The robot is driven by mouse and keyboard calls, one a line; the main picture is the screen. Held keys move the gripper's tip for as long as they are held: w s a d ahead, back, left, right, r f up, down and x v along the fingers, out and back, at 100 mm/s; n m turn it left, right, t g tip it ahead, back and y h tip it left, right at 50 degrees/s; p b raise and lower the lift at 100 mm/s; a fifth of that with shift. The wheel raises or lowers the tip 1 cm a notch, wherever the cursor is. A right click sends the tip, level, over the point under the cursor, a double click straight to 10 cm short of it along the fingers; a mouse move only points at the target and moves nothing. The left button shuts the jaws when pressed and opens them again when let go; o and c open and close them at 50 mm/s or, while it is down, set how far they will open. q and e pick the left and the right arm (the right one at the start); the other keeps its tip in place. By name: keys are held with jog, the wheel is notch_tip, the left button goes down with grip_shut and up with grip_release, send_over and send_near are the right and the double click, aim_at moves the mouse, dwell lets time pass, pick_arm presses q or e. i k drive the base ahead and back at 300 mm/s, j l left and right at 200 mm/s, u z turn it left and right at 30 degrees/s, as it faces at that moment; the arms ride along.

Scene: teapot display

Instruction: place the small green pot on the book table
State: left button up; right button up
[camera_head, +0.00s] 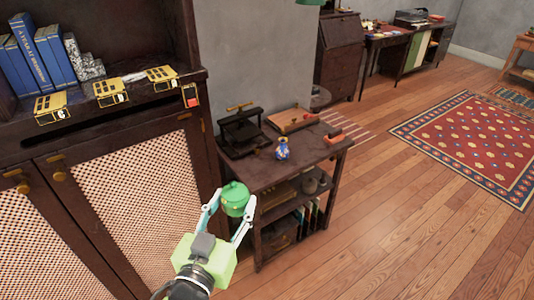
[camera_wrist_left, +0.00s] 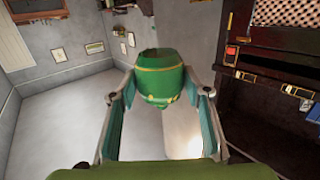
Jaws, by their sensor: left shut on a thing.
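The small green pot (camera_head: 235,199), with a lid and a yellowish band, is held in the air between the fingers of my left gripper (camera_head: 229,206). In the left wrist view the pot (camera_wrist_left: 160,78) sits between the two fingers of the gripper (camera_wrist_left: 160,98), which touch its sides. A small dark wooden table (camera_head: 262,172) with lower shelves stands just beyond and right of the gripper; I take it as the book table, as thin books stand on its bottom shelf. The pot appears in front of the table's left side. My right gripper is not in view.
On the tabletop are a black press (camera_head: 241,130), a blue-and-yellow figurine (camera_head: 282,149), a wooden tray (camera_head: 293,120) and an orange item (camera_head: 334,138). A dark cabinet (camera_head: 130,215) stands close on the left.

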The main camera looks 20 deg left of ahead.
aim_at(305, 149)
jog(key=i+l, duration=0.65)
jog(key=l, duration=0.15)
jog(key=i+l, duration=0.7)
jog(key=l, duration=0.15)
